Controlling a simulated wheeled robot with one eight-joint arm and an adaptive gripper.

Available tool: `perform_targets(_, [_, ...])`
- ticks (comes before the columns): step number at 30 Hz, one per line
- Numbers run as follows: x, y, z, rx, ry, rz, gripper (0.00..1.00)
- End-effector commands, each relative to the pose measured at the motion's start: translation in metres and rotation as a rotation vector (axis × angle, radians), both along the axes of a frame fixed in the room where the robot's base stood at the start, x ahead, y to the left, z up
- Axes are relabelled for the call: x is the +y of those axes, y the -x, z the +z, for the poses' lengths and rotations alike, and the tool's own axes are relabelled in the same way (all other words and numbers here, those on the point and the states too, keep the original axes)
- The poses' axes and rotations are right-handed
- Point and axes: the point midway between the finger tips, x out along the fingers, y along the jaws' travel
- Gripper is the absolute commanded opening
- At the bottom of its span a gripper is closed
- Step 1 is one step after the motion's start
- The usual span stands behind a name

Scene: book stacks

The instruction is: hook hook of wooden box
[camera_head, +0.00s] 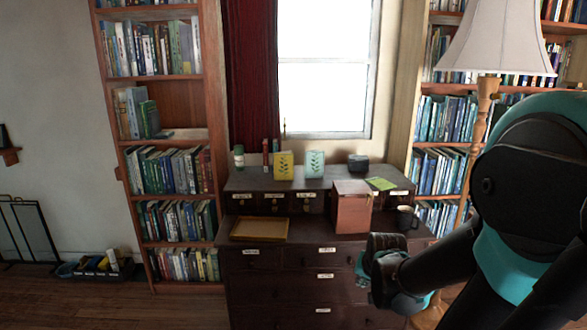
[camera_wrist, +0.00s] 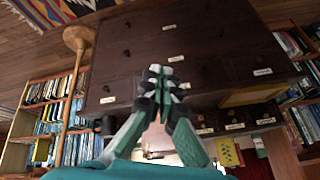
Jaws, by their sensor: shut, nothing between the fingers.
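The wooden box (camera_head: 352,210) is reddish brown with a paler top, and stands upright on the dark desk's (camera_head: 310,249) work surface. Its hook is too small to make out in either view. My gripper (camera_head: 370,285) is in front of the desk, lower than the box and a little right of it, apart from it. In the wrist view, the fingertips of my gripper (camera_wrist: 163,74) are together and empty, in front of the desk's drawer fronts (camera_wrist: 190,45). The gripper hides much of the box there.
A yellow tray (camera_head: 259,228) lies left of the box. A dark mug (camera_head: 406,217) stands to its right. Yellow (camera_head: 284,165) and light blue (camera_head: 314,164) books stand on the upper shelf. A floor lamp (camera_head: 492,45) stands at the right, close to my arm.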

Motion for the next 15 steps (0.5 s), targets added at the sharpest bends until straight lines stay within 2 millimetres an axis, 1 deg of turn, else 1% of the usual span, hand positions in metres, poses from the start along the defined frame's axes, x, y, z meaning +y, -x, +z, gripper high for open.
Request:
perform_targets(1, [0.004, 0.021, -0.005, 0.038, 0.04, 0.073, 0.0])
perform_targets(3, [0.007, 0.044, -0.012, 0.086, 0.091, 0.171, 0.0])
perform_targets(6, [0.01, 0.068, -0.019, 0.137, 0.143, 0.278, 0.0])
perform_targets(8, [0.01, 0.077, -0.022, 0.157, 0.161, 0.319, 0.01])
perform_targets(12, [0.011, 0.086, -0.024, 0.176, 0.18, 0.361, 0.19])
perform_targets(15, [0.012, 0.082, -0.023, 0.174, 0.165, 0.356, 0.31])
